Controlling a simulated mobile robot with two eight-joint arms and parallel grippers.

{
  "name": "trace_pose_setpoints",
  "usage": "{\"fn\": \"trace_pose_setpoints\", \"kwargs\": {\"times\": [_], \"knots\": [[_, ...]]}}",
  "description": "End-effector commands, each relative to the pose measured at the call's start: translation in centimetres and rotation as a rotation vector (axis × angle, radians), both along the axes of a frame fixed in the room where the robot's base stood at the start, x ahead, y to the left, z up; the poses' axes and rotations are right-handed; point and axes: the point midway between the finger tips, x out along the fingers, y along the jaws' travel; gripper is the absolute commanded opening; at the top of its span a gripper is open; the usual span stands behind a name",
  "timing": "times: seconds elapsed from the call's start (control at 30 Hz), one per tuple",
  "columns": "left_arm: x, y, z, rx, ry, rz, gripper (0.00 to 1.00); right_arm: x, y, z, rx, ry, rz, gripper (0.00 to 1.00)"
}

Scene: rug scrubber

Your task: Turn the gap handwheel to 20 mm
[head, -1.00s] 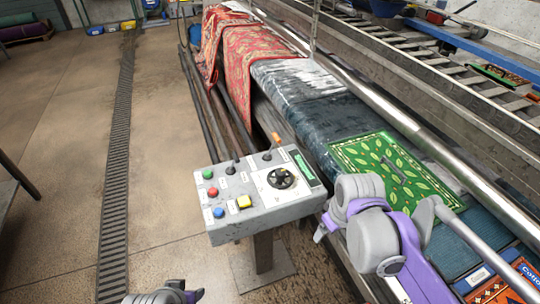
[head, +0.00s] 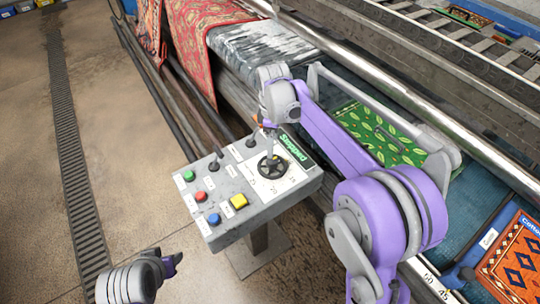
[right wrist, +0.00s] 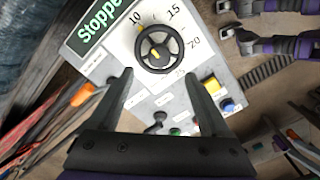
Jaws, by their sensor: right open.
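The gap handwheel (head: 271,167) is a small black spoked wheel on the white scale plate of the grey control box (head: 222,220). In the right wrist view the handwheel (right wrist: 159,47) shows a yellow mark on its upper-left rim, near the 10; the scale also reads 15, 20 and 25. My right gripper (head: 267,133) is above the handwheel, partly hidden by its own wrist. In the right wrist view its fingers (right wrist: 158,76) are apart and empty, with the wheel beyond their tips. My left gripper (head: 174,263) is low at the left; its finger opening is unclear.
The box carries a green "Stopped" display (head: 292,147), black levers, a yellow button (head: 239,201), red, green and blue buttons. An orange-tipped lever (right wrist: 83,94) stands near the right gripper. A green leaf-patterned rug (head: 380,135) lies on the machine behind. Open floor is at left.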

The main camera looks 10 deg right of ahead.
Motion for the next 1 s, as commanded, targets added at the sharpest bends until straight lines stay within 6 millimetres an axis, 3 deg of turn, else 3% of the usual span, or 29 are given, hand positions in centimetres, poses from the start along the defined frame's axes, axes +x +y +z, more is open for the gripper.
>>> {"fn": "trace_pose_setpoints", "kwargs": {"times": [0.2,0.4,0.83,0.87,1.0], "knots": [[-0.1,0.0,-0.3,0.0,0.002,0.0,0.5,0.0,0.0,-4.4,0.0,-0.001,-0.001,0.81],[-0.1,0.0,-0.4,0.0,0.002,0.0,0.5,0.0,0.0,-7.3,0.0,-0.001,-0.002,0.81],[-0.1,0.0,-0.4,0.0,0.003,0.0,0.5,0.0,0.0,-8.5,0.0,-0.001,-0.002,0.81],[-0.1,0.0,-0.4,0.0,0.002,0.0,0.5,0.0,0.0,-8.5,0.0,-0.001,-0.002,0.8],[-0.1,0.0,-0.4,0.0,0.002,0.0,0.5,0.0,0.0,-8.5,0.0,-0.001,-0.002,0.54]]}}
